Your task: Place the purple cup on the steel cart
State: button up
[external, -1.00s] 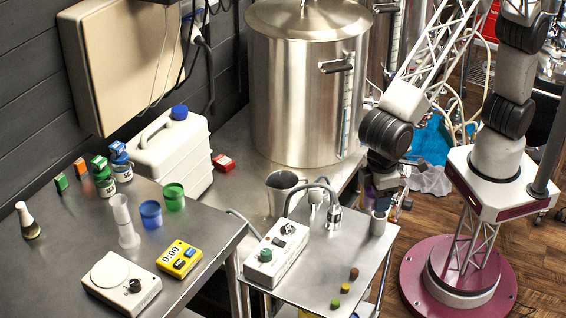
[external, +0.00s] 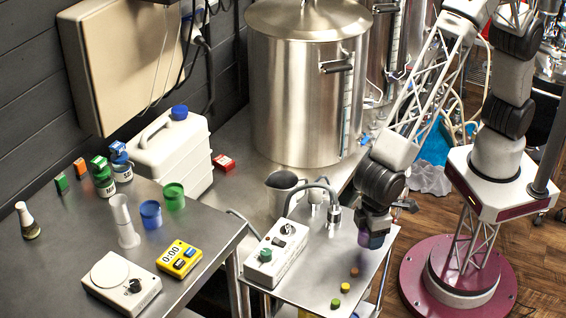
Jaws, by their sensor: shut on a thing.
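The purple cup (external: 370,240) is between the jaws of my gripper (external: 373,234), at the right side of the steel cart (external: 308,284). My gripper is shut on it and points down. Only a small part of the cup shows below the dark wrist. I cannot tell whether its base touches the cart top or hangs just above it. The grey cup that stood at the cart's right back corner is hidden behind my gripper.
On the cart stand a white control box (external: 277,252), a stirrer with a metal head (external: 333,216) and small green (external: 336,303), yellow (external: 345,287) and brown (external: 354,271) pieces. The cart's middle is bare.

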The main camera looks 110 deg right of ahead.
aim_at(368, 252)
jog(key=shift+f, duration=1.95)
jog(key=o, duration=0.9)
jog(key=shift+f, duration=0.1)
jog(key=shift+o, duration=0.2)
notch_tip(368, 252, up, 12)
jog(key=shift+a, duration=0.1)
jog(key=shift+r, duration=0.2)
